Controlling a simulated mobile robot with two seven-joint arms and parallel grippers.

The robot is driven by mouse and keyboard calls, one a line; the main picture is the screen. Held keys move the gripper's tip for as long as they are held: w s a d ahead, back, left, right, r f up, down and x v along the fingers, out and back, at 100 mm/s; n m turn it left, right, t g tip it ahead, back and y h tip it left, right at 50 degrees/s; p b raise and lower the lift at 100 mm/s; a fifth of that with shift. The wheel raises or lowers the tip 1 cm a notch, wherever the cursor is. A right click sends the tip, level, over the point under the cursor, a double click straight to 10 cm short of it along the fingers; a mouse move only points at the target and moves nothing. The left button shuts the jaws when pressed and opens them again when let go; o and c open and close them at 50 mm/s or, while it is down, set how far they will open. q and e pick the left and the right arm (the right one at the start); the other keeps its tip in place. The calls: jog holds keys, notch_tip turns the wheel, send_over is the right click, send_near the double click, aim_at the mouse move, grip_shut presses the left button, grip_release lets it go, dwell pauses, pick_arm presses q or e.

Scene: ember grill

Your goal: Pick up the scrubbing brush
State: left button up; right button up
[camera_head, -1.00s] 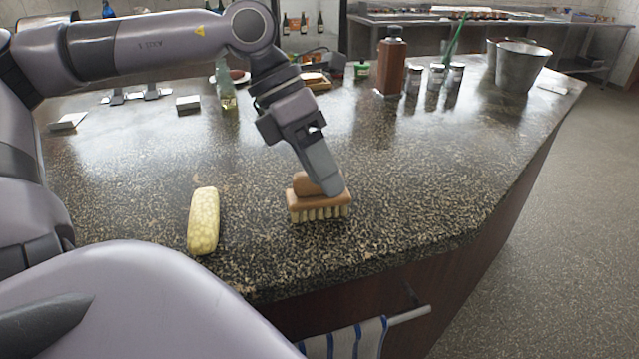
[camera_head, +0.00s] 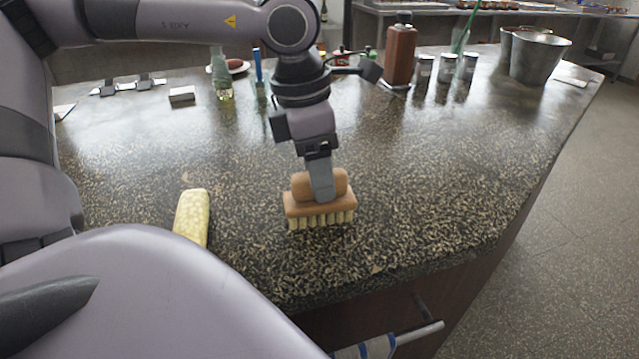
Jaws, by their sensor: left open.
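The scrubbing brush (camera_head: 297,204) has a brown wooden body with a rounded handle on top and pale bristles facing down. It rests on the speckled dark counter (camera_head: 420,170), close to the front edge. My left gripper (camera_head: 322,192) points down at the brush's handle, with a finger in front of the near side of the handle. It is open; the far finger is hidden behind the near one and the handle. My right gripper is not in view.
A yellow sponge-like block (camera_head: 191,215) lies left of the brush. A brown bottle (camera_head: 400,55), small jars (camera_head: 446,68) and metal buckets (camera_head: 537,57) stand at the back right. A towel rail (camera_head: 418,334) juts out below the front edge. Counter right of the brush is clear.

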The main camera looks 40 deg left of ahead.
pick_arm(q)
jog(key=shift+w+f, duration=0.15)
jog(key=shift+f, duration=0.75)
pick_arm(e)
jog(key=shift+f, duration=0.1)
pick_arm(q)
grip_shut()
jog(key=shift+r, duration=0.55)
notch_tip(320, 180, up, 27)
jog(key=p, duration=0.3)
jog(key=shift+p, duration=0.3)
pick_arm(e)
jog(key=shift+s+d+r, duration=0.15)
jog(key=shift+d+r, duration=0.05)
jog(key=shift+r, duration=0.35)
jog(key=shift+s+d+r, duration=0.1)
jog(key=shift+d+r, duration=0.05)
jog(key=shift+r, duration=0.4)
